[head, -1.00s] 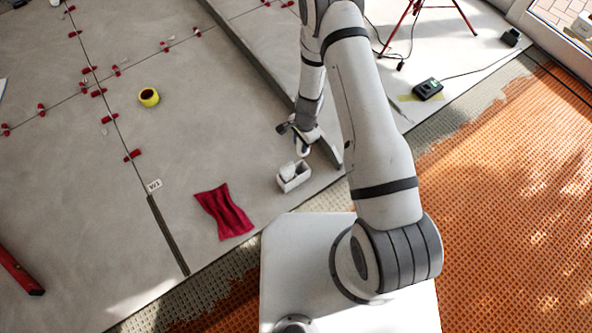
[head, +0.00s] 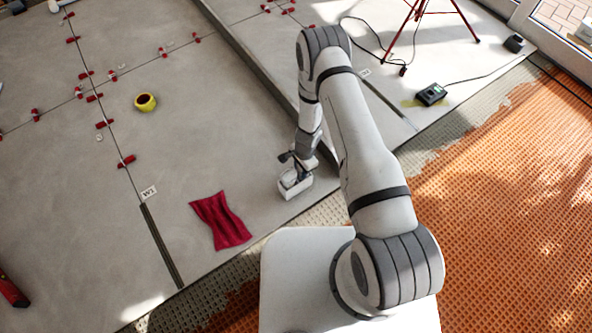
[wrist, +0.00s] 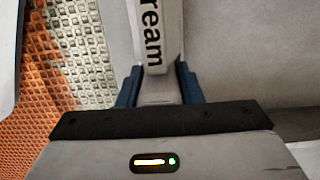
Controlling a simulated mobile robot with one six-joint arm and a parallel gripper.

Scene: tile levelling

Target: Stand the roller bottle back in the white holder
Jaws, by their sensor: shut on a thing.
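The white holder (head: 297,191) is a small open box on the grey tiles, near the tile edge left of my arm. My gripper (head: 297,168) is right over it in the head view and partly covers it. In the wrist view my gripper (wrist: 160,92) has its blue fingers shut on the roller bottle (wrist: 152,40), a pale body with dark letters reading "ream". The bottle's lower end is hidden, so I cannot tell whether it is inside the holder or just above it.
A red cloth (head: 221,220) lies left of the holder. A yellow tape roll (head: 145,102) and several red levelling clips lie farther off. A red tripod (head: 425,20) and a black device (head: 432,94) stand at the back right. Orange matting (head: 500,210) borders the tiles.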

